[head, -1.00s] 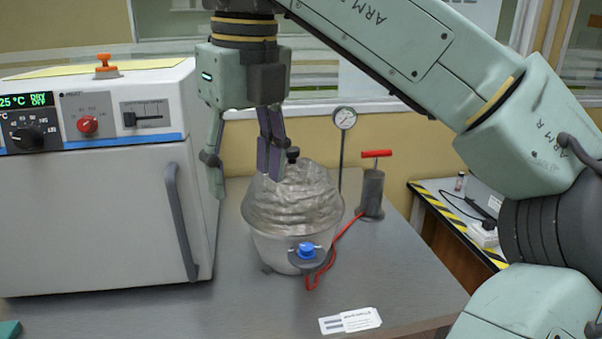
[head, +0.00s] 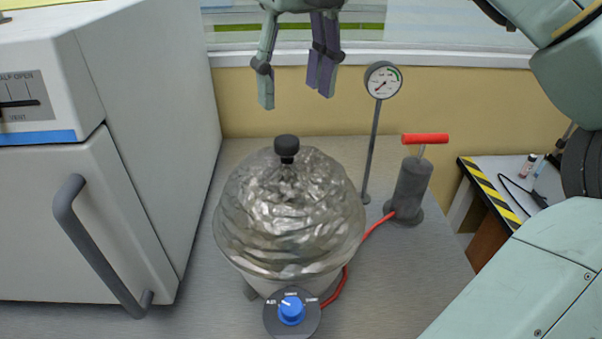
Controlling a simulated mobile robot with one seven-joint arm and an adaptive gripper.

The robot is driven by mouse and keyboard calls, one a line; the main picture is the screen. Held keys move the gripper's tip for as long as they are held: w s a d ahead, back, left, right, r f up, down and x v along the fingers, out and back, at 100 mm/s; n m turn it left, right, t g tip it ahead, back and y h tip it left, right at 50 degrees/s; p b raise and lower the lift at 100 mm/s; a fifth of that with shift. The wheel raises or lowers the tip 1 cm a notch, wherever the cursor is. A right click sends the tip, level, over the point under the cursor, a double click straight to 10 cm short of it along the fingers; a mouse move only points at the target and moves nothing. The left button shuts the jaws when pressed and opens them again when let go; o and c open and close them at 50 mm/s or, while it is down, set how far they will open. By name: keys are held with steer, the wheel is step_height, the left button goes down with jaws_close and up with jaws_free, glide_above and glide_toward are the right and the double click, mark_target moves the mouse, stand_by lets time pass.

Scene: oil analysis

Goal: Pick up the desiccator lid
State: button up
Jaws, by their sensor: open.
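The desiccator lid (head: 300,225) is a silvery, crinkled-looking dome with a black knob (head: 286,148) on top. It sits on the pale desiccator base (head: 265,283), which has a blue valve dial (head: 291,309) at its front. My gripper (head: 297,98) is at the top of the head view, fingers pointing down and spread apart. It is open and empty, and in the picture it shows above the knob, apart from it. How far it is from the knob in depth I cannot tell.
A white oven (head: 140,140) with a grey door handle (head: 95,250) stands close on the left. A pressure gauge (head: 383,80) on a rod and a hand pump (head: 411,185) with a red handle stand right of the desiccator. A red hose (head: 376,229) joins the pump side to it.

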mark_target(287, 140)
steer(key=f, duration=0.1)
steer(key=f+b, duration=0.1)
steer(key=f, duration=0.1)
steer(key=f+b, duration=0.1)
steer(key=f, duration=0.1)
steer(key=shift+w+a, duration=0.25)
steer(key=f, duration=0.1)
steer(key=w+f, duration=0.1)
steer(key=f, duration=0.1)
steer(key=f+p, duration=0.1)
steer(key=shift+w+a+f, duration=0.15)
steer(key=shift+w+a, duration=0.2)
steer(key=shift+f, duration=0.55)
steer(key=shift+c, duration=0.5)
jaws_close()
